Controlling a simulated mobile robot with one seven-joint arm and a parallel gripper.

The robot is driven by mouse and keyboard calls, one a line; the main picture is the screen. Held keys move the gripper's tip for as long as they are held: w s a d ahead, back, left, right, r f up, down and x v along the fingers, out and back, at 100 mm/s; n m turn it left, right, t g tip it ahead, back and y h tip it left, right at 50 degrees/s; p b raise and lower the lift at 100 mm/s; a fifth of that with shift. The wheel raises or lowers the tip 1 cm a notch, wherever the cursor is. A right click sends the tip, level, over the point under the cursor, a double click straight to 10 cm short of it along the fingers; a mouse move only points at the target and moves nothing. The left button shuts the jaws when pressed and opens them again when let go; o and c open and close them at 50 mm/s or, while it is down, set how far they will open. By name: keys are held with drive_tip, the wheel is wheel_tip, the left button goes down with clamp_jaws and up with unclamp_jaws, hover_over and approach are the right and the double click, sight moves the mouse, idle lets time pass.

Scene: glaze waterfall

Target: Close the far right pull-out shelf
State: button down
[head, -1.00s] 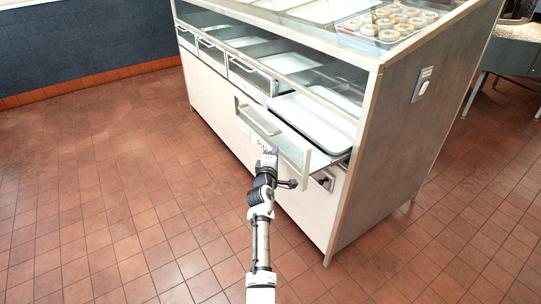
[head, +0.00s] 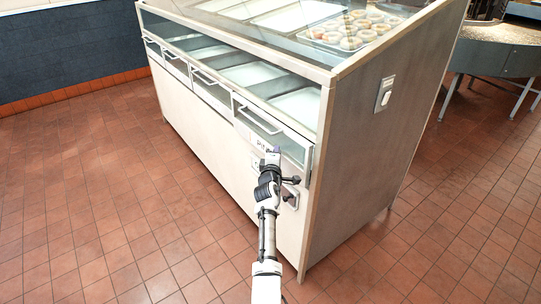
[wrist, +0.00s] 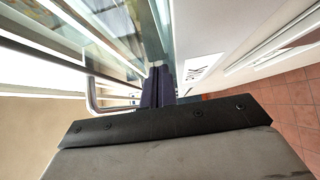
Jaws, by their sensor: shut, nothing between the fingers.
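The far right pull-out shelf (head: 292,148) is at the right end of the cabinet's front. In the wrist view the dark fingers (wrist: 158,86) are shut side by side, close to the front, between a metal handle (wrist: 92,96) and a printed label (wrist: 196,69). Whether they touch the front cannot be told.
The cabinet (head: 352,150) has several other shelves to the left, all with their fronts in line. A tray of doughnuts (head: 350,32) lies under the glass top. The tiled floor (head: 110,200) on the left is clear. A metal table (head: 500,55) stands at the back right.

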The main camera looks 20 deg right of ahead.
drive_tip(key=shift+w+d+r, duration=0.1)
drive_tip(key=shift+w+d, duration=0.05)
drive_tip(key=shift+d, duration=0.45)
drive_tip(key=shift+w+d+r, duration=0.1)
drive_tip(key=shift+w+d, duration=0.05)
drive_tip(key=shift+d, duration=0.4)
drive_tip(key=shift+d+r, duration=0.1)
drive_tip(key=shift+d, duration=0.05)
